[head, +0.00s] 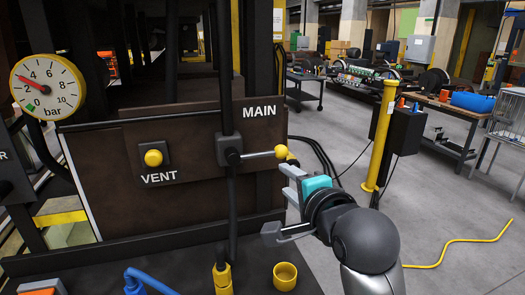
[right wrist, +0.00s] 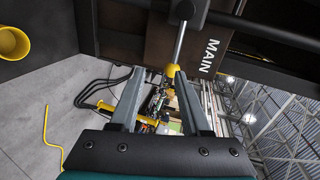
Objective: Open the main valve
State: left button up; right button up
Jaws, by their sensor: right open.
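The main valve (head: 229,150) is on the dark brown panel beside the label MAIN. Its metal lever (head: 258,155) points right, nearly level, and ends in a yellow knob (head: 281,152). My right gripper (head: 278,202) is open and empty, to the lower right of the knob. In the right wrist view, the gripper (right wrist: 160,76) shows two spread fingers. There the lever (right wrist: 180,42) comes down from the top, and its knob (right wrist: 171,71) appears by the right fingertip; I cannot tell whether they touch. My left gripper is not in view.
A yellow VENT button (head: 153,158) is left of the valve. A yellow cup (head: 285,276) sits on the dark ledge below. A yellow post (head: 381,135) stands to the right. Black hoses (head: 322,155) hang behind the knob.

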aim_at(265, 153)
jog(key=shift+m, duration=0.4)
jog(key=r+x, duration=0.1)
jog(key=x, duration=0.4)
jog(key=r+x, duration=0.1)
jog(key=x, duration=0.4)
jog(key=a+r+p+x, duration=0.1)
jog(key=x, duration=0.4)
jog(key=shift+w, duration=0.45)
grip_shut()
dwell(0.8)
